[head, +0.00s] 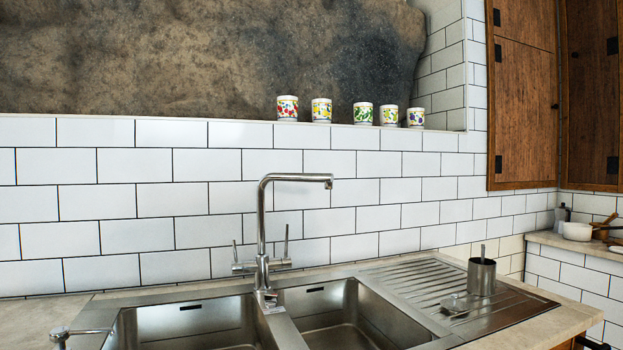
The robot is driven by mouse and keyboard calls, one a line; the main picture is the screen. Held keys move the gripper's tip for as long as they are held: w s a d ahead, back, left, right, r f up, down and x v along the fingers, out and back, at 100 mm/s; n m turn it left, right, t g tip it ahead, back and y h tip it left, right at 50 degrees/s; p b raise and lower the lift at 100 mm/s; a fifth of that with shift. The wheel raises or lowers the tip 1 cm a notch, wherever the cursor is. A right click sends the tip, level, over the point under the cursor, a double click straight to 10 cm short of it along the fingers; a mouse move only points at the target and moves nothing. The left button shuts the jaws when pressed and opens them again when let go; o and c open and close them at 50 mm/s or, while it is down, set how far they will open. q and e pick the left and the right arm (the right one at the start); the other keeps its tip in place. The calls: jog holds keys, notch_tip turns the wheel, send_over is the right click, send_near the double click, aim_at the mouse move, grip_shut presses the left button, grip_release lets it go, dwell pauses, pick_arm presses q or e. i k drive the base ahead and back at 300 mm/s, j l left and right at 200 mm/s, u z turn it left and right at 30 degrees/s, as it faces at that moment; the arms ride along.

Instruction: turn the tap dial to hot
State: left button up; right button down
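A steel tap (262,215) with a tall squared spout stands behind the double sink, its spout pointing right. It has a lever handle on the left (235,255) and another on the right (286,242), both pointing upward. A small fitting with a red mark (271,299) sits in front of the tap base, between the bowls. I cannot tell which of these parts is the dial or what its setting is. Neither of my grippers is in view.
The sink has a left bowl (185,325), a right bowl (345,312) and a ribbed drainer (415,280). A steel cup (482,277) and a small clear item (455,305) stand on the drainer. A metal spout (62,333) is at lower left. Several patterned cups (321,110) line the ledge.

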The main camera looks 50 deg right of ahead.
aim_at(271, 301)
jog(key=z, duration=1.45)
